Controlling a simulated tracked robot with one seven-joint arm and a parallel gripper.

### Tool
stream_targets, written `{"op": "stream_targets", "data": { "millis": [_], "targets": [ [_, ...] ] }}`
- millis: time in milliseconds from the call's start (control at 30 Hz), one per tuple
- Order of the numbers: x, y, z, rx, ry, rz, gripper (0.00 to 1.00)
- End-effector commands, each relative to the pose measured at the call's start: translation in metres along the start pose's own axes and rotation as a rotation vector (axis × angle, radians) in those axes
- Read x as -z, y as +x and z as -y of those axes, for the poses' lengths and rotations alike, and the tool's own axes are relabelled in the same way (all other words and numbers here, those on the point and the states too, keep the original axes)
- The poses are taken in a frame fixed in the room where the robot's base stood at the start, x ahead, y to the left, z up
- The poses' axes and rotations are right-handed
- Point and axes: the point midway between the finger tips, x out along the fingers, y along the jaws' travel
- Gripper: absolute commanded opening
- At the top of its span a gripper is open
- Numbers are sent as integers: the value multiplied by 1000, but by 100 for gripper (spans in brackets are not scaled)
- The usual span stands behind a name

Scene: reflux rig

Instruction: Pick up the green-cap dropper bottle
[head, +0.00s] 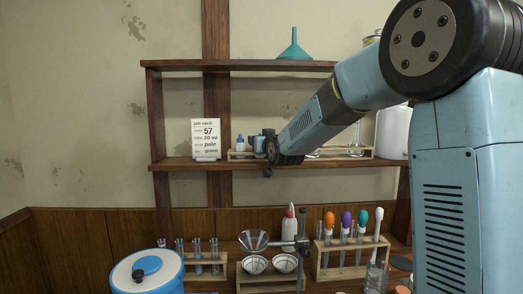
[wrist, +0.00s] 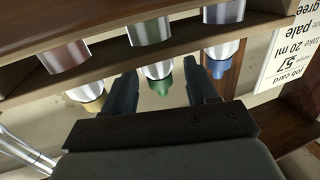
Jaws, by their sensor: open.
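The green-cap dropper bottle (wrist: 158,74) shows in the wrist view, which is upside down. Its green cap points towards my gripper and lies between the two fingers in the picture. My gripper (wrist: 163,88) is open, with one finger on each side of the cap and a visible gap on both sides. I cannot tell how deep the fingers reach around it. In the head view my gripper (head: 270,162) is at the middle shelf, in front of the bottle rack (head: 237,155). My arm hides much of the bottles there, and I cannot make out the green cap.
A blue-cap bottle (wrist: 222,62) and a yellow-cap bottle (wrist: 88,92) flank the green one closely. The job card (head: 206,139) stands left of the rack. An upper shelf (head: 240,65) is overhead. Glassware and colored droppers (head: 346,220) stand on the bench below.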

Motion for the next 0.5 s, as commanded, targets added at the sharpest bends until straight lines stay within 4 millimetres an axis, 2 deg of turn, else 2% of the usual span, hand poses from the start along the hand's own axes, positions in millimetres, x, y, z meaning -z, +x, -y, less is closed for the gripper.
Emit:
{"op": "stream_targets", "data": {
  "millis": [100, 367, 500],
  "targets": [
    [0, 7, 0, 0, -1, 1, 58],
    [0, 8, 0, -1, -1, 0, 58],
    [0, 8, -1, -1, -1, 0, 44]
  ]
}}
